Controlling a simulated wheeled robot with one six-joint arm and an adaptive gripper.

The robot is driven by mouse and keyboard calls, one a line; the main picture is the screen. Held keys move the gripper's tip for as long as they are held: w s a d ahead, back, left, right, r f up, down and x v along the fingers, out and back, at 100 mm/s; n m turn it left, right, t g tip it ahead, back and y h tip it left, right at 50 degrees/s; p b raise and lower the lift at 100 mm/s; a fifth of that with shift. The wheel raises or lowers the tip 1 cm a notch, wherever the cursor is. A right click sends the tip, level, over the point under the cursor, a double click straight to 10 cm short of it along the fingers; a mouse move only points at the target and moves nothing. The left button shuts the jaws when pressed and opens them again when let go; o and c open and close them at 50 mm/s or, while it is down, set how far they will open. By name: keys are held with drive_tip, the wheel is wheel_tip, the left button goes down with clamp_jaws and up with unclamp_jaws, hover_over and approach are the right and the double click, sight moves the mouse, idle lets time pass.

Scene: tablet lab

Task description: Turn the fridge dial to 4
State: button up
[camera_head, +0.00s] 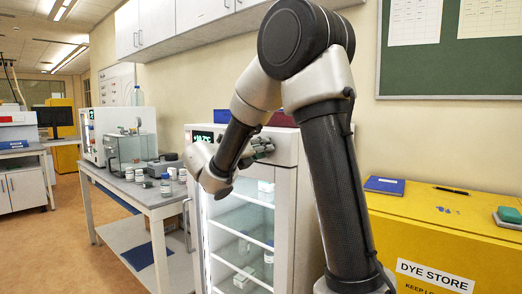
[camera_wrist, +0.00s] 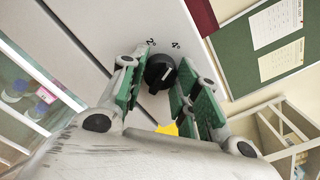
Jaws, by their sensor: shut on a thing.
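The fridge (camera_head: 285,190) is a white cabinet with a lit glass door and shelves of small containers. The dial (camera_wrist: 157,76) is a round black knob with a white mark on the fridge's pale upper front in the wrist view. The labels 2° and 4° are printed above it. The white mark slants up and to the right, roughly toward the 4° side; its exact setting is hard to tell. My gripper (camera_wrist: 158,85) has its green-padded fingers on both sides of the dial, shut on it. In the head view my gripper (camera_head: 262,148) is at the fridge's upper front, and the dial is hidden.
A fridge display (camera_head: 202,136) shows at the upper left front. A yellow dye store cabinet (camera_head: 425,215) stands right of the fridge, with a blue book (camera_head: 384,185) on top. A lab bench (camera_head: 150,197) with instruments and jars stands at left. Floor is open further left.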

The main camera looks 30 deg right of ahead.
drive_tip(key=o, duration=1)
drive_tip(key=v, duration=1.2)
